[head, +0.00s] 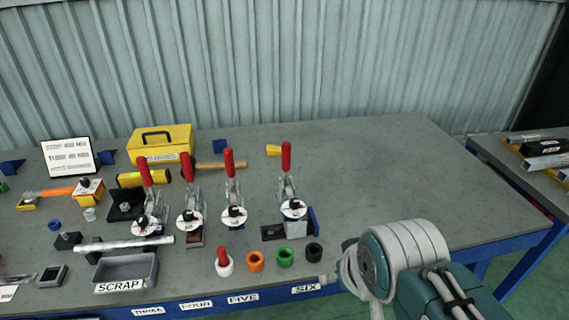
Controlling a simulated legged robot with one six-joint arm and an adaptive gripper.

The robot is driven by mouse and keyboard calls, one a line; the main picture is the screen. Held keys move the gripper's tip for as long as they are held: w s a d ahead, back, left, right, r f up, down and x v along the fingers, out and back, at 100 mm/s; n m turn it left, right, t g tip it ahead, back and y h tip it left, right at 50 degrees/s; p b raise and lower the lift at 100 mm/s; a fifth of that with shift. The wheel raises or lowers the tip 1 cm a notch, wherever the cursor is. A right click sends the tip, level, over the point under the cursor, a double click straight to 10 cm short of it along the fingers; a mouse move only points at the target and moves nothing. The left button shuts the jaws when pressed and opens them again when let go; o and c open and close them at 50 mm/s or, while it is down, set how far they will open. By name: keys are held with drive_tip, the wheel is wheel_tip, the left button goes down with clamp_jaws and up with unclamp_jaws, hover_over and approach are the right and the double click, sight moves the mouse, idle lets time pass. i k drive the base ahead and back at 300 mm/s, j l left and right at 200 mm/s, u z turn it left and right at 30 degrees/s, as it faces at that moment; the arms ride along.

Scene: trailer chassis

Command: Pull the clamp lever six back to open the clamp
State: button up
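Clamp six stands at the right end of a row of toggle clamps, roughly in line with the "SIX" label (306,288) on the table's front edge. Its red-handled lever (286,157) points up, nearly upright. A round white tag (293,208) hangs at the front of its metal body, and a grey block and a blue piece (314,220) sit by its base. My arm enters at the bottom right, to the right of and nearer than clamp six. My gripper cannot be made out; the arm links may hide it. Nothing visible touches the lever.
Other red-handled clamps (232,162) stand close to the left. A scrap tray (125,270), hammer and yellow toolbox (161,141) are further left. The grey tabletop (390,165) right of clamp six is clear.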

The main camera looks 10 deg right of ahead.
sight(286, 146)
drive_tip(key=i, duration=0.9)
